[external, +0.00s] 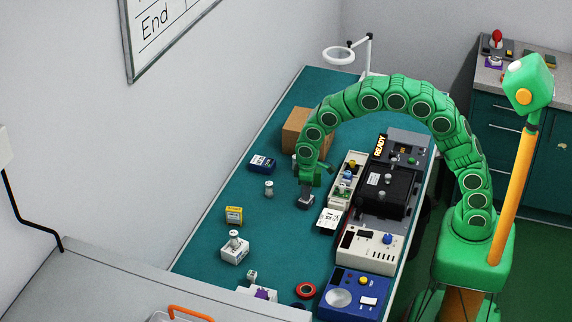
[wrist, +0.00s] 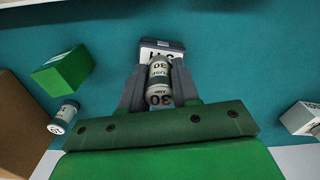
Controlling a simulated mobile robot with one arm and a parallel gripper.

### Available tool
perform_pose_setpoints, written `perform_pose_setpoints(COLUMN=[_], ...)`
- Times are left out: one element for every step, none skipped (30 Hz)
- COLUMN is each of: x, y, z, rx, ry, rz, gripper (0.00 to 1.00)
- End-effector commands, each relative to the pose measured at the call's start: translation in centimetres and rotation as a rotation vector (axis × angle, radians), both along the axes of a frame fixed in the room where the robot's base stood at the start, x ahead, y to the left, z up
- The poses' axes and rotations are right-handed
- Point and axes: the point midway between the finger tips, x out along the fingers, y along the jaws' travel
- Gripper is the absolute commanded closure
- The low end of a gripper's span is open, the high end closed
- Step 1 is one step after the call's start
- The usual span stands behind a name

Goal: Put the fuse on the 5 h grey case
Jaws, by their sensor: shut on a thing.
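My gripper (wrist: 158,85) is shut on a fuse (wrist: 159,80), a pale cylinder with a dark band and a "30" marking. A grey case (wrist: 176,44) with a white label, which seems to read "5 H" upside down, lies just beyond the fingertips in the wrist view. The fuse overlaps the case's near side there; I cannot tell whether they touch. In the external view my gripper (external: 309,183) points down directly over the grey case (external: 305,202) on the teal bench. The held fuse is hidden there.
Another fuse (wrist: 63,116) and a green block (wrist: 62,67) are at left in the wrist view, beside a cardboard box (wrist: 22,125). A white box (wrist: 302,118) is at right.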

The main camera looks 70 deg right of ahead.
Motion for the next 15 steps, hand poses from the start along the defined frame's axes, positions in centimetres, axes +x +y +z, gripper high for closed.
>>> perform_pose_setpoints(x=[-0.01,0.0,0.0,0.01,0.01,0.01,0.01,0.01,0.0,0.0,0.01,0.01,0.01,0.01,0.01], y=[0.0,0.0,0.0,0.0,0.0,0.0,0.0,0.0,0.0,0.0,0.0,0.0,0.0,0.0,0.0], z=[-0.09,-0.07,-0.06,-0.05,-0.05,-0.06,-0.06,-0.06,-0.06,-0.06,-0.05,-0.05,-0.04,-0.02,0.07], rx=[0.0,0.0,0.0,0.0,0.0,0.0,0.0,0.0,0.0,0.0,0.0,0.0,0.0,0.0,0.0], ry=[0.0,0.0,0.0,0.0,0.0,0.0,0.0,0.0,0.0,0.0,0.0,0.0,0.0,0.0,0.0], rz=[0.0,0.0,0.0,0.0,0.0,0.0,0.0,0.0,0.0,0.0,0.0,0.0,0.0,0.0,0.0], gripper=[0.68,0.63,0.57,0.53,0.48,0.44,0.44,0.44,0.44,0.44,0.44,0.44,0.44,0.44,0.44])
